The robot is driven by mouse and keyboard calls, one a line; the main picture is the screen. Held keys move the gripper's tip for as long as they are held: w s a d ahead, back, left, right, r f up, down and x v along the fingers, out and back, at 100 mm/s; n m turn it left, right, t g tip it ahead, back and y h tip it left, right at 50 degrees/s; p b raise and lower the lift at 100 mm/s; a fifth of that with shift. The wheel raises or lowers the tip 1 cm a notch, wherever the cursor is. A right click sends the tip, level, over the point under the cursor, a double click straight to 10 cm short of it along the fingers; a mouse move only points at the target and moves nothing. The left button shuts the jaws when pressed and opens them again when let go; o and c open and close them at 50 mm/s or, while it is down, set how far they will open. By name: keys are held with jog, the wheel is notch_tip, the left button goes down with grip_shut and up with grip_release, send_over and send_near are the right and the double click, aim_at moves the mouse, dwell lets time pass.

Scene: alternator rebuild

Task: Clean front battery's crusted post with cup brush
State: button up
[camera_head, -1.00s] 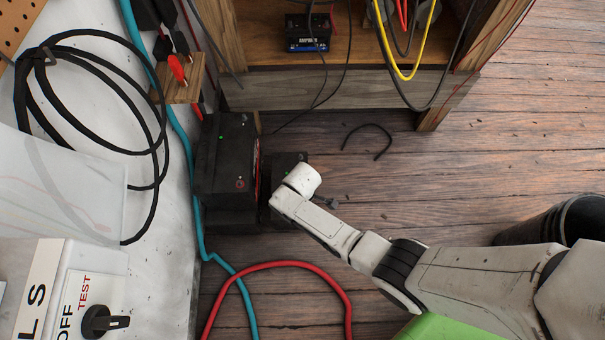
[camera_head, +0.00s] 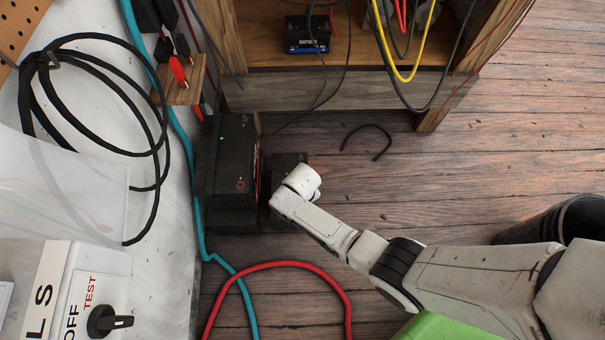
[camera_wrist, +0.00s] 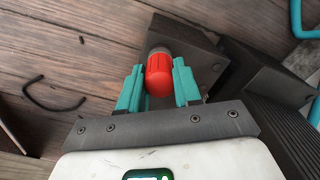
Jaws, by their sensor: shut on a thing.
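My gripper (camera_wrist: 158,82) has its teal fingers shut on the cup brush (camera_wrist: 159,76), a rounded red body with a grey band at its far end. The brush meets or hangs close over the edge of a small dark battery (camera_wrist: 200,62); I cannot tell whether it touches. In the head view that small black battery (camera_head: 290,160) stands on the floor beside a larger black battery (camera_head: 228,160). My wrist covers part of the small one and hides my fingers and the brush. The crusted post is not visible in either view.
A teal hose (camera_head: 198,215) and a red cable (camera_head: 290,265) lie near the batteries. A wooden shelf (camera_head: 300,90) with another battery (camera_head: 306,35) stands behind. A short black cable (camera_head: 367,138) lies on open floor at right. A dark bin (camera_head: 570,215) stands far right.

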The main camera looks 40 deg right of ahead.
dwell(0.3)
jog(key=n, duration=0.4)
jog(key=shift+n+p, duration=0.4)
jog(key=n, duration=0.5)
jog(key=m, duration=1)
jog(key=shift+p, duration=0.3)
jog(key=n, duration=0.5)
